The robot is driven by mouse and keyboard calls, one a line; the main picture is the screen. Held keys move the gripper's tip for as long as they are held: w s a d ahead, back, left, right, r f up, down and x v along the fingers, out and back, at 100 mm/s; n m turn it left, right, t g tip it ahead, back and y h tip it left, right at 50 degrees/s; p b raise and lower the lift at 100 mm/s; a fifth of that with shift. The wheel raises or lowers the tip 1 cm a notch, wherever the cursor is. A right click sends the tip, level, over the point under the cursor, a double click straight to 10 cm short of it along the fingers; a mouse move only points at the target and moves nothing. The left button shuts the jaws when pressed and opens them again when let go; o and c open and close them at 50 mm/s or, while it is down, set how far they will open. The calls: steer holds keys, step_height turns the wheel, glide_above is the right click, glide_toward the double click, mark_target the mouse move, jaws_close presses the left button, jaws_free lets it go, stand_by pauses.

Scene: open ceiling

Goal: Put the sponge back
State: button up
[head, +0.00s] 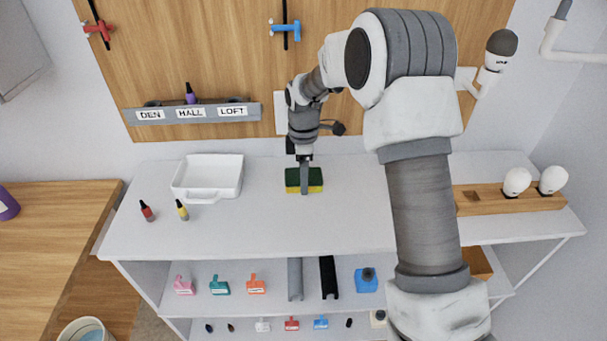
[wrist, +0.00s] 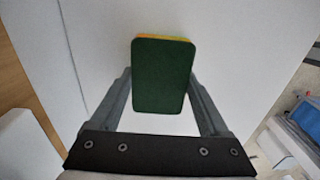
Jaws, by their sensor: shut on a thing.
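The sponge (head: 292,182), dark green on one face and yellow on the other, is at the middle of the white worktop (head: 250,230). My gripper (head: 304,188) reaches down over it and is shut on it. In the wrist view the sponge (wrist: 162,75) sits between the two fingers of my gripper (wrist: 160,90), green face toward the camera, with a thin yellow edge at its far end. I cannot tell whether it touches the worktop or hangs just above it. One finger hides part of the sponge in the head view.
An empty white tray (head: 208,194) stands left of the sponge. A red bottle (head: 147,211) and a yellow bottle (head: 182,211) stand before it. A wooden rack (head: 520,199) with white bulb-shaped items is at the right. The worktop's front middle is clear.

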steer(key=shift+r, duration=0.1)
steer(key=shift+f, duration=0.2)
steer(key=o, duration=1.2)
steer(key=shift+c, duration=0.2)
steer(key=shift+r, duration=0.1)
